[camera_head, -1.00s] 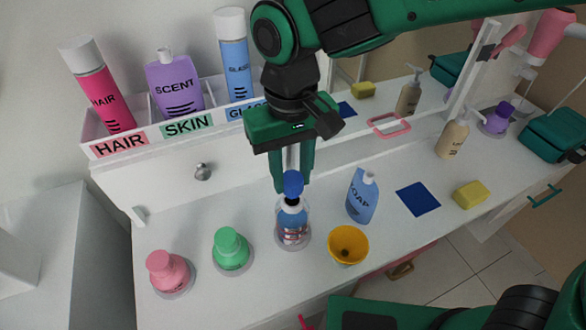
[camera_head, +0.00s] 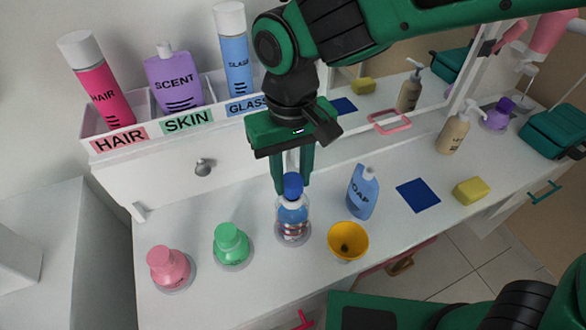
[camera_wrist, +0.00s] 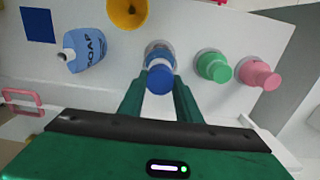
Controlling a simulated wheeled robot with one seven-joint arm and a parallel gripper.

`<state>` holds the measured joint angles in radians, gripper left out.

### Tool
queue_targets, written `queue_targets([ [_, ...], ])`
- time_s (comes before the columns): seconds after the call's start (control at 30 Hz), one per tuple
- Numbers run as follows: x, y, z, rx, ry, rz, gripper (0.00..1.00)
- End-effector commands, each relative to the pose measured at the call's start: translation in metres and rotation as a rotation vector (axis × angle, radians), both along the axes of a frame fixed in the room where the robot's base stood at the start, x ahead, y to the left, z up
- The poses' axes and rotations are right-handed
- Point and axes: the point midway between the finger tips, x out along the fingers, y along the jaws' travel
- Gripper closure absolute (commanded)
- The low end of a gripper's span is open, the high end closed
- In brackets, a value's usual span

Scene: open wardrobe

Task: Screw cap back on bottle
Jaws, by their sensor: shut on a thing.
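The clear bottle with blue contents (camera_head: 293,222) stands upright on the white counter, on a round coaster. My gripper (camera_head: 292,184) points down above it and is shut on the blue cap (camera_head: 293,186). The cap sits at the bottle's mouth, in line with its neck. Whether the threads are engaged cannot be seen. In the wrist view, the blue cap (camera_wrist: 160,79) is between the two green fingers and covers most of the bottle (camera_wrist: 159,52).
Green (camera_head: 231,243) and pink (camera_head: 167,266) bottles stand to the left. A yellow funnel cup (camera_head: 348,240) and blue soap bottle (camera_head: 362,192) are close on the right. A blue cloth (camera_head: 418,195) and yellow sponge (camera_head: 471,190) lie farther right. A labelled organiser (camera_head: 160,148) is behind.

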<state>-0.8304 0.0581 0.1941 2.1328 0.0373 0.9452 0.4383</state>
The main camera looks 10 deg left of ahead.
Motion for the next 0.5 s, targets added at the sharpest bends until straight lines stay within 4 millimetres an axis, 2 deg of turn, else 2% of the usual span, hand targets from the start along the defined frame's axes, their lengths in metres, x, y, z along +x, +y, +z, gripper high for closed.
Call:
queue_targets([
  [0.5, -0.0001, -0.0003, -0.0111, 0.0, 0.0, 0.0, 0.96],
])
